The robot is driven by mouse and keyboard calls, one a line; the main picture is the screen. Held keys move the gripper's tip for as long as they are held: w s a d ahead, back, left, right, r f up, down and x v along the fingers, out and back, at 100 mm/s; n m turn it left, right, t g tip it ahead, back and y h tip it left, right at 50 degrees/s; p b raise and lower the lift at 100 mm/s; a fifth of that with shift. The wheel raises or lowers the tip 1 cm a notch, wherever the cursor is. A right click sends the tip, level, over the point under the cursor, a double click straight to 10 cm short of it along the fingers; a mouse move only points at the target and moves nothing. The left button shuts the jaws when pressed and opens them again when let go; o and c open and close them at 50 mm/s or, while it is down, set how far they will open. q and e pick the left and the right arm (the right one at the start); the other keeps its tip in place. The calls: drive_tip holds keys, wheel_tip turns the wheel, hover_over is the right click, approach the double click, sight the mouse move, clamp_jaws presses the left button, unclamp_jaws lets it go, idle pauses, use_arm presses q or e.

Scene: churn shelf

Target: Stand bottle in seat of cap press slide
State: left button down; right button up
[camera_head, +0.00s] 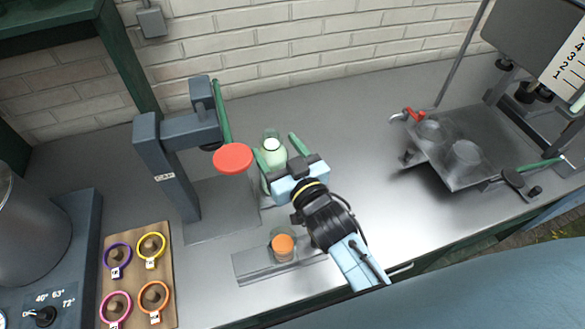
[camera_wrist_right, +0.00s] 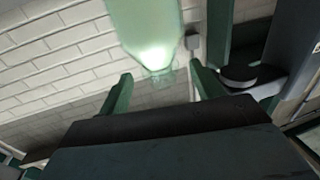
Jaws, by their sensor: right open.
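A pale green bottle (camera_head: 273,153) stands upright on the steel counter beside the cap press (camera_head: 165,150). In the wrist view the bottle (camera_wrist_right: 150,30) shows between and beyond the fingertips. My right gripper (camera_head: 275,144) is open, with its green fingers around or just above the bottle; I cannot tell whether they touch it. The press has a green lever and a red round disc (camera_head: 232,158). A grey slide rail (camera_head: 250,264) lies in front of it. A clear round piece with an orange top (camera_head: 283,247) sits on the rail. My left gripper is not in view.
A wooden board (camera_head: 136,240) with several coloured rings lies at the lower left, near a metal pot (camera_head: 30,225). A grey metal tray (camera_head: 465,150) with clear round pieces stands at the right. The counter between the gripper and the tray is clear.

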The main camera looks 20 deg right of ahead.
drive_tip(key=s+d, duration=0.1)
drive_tip(key=s, duration=0.6)
drive_tip(key=shift+d, duration=0.2)
